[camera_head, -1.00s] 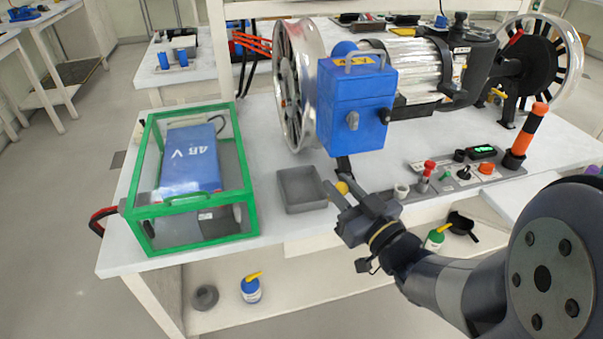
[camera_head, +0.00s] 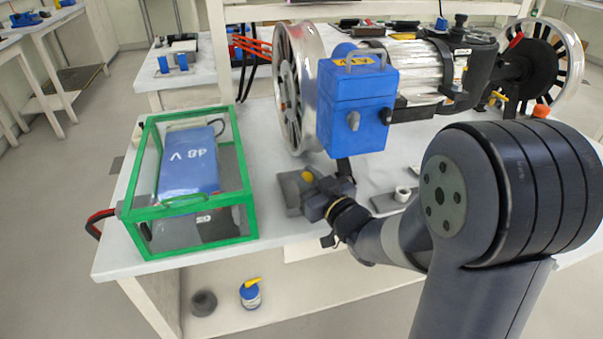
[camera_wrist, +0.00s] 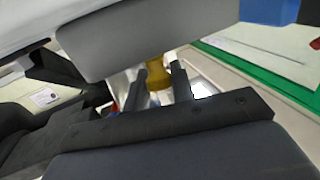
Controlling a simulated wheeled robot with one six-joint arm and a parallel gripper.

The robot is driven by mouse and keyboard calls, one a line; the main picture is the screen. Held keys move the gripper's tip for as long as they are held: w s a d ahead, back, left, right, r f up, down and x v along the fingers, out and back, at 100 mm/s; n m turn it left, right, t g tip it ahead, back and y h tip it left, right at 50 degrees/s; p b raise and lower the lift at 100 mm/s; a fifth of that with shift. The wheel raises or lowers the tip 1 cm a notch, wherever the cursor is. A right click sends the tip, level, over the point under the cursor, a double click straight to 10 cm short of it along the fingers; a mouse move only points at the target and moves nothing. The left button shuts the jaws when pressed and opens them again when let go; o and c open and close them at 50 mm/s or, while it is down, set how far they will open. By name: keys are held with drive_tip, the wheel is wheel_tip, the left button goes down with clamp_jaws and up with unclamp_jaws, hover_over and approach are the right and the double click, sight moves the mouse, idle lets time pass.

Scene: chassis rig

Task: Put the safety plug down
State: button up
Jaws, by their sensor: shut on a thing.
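The safety plug, a small yellow piece (camera_head: 307,176), is held in my gripper (camera_head: 316,180), which is shut on it. In the wrist view the yellow plug (camera_wrist: 158,82) shows between the two dark fingers of my gripper (camera_wrist: 162,80). In the head view my gripper is at the grey open tray (camera_head: 287,188) on the bench, with the plug over the tray's right part. The gripper hides much of the tray. I cannot tell whether the plug touches it.
A green-framed clear case (camera_head: 190,210) with a blue 48 V battery (camera_head: 188,165) stands left of the tray. A blue box (camera_head: 355,110) on the motor rig stands behind. A white ring-shaped part (camera_head: 402,193) lies to the right. My arm hides the bench's right side.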

drive_tip(key=w+g+h+p, duration=0.1)
drive_tip(key=p, duration=0.1)
drive_tip(key=w+a+r+g+h+p, duration=0.1)
drive_tip(key=g+p, duration=0.1)
drive_tip(key=shift+a+r+g+p, duration=0.1)
drive_tip(key=shift+a+g+p, duration=0.05)
drive_tip(key=shift+g+p, duration=0.2)
drive_tip(key=shift+f+b, duration=0.7)
drive_tip(key=shift+f, duration=0.45)
drive_tip(key=shift+f, duration=0.1)
drive_tip(key=o, duration=1)
drive_tip(key=shift+c, duration=0.2)
drive_tip(key=shift+r, duration=0.25)
drive_tip(key=p+v, duration=0.4)
drive_tip(key=v, duration=0.8)
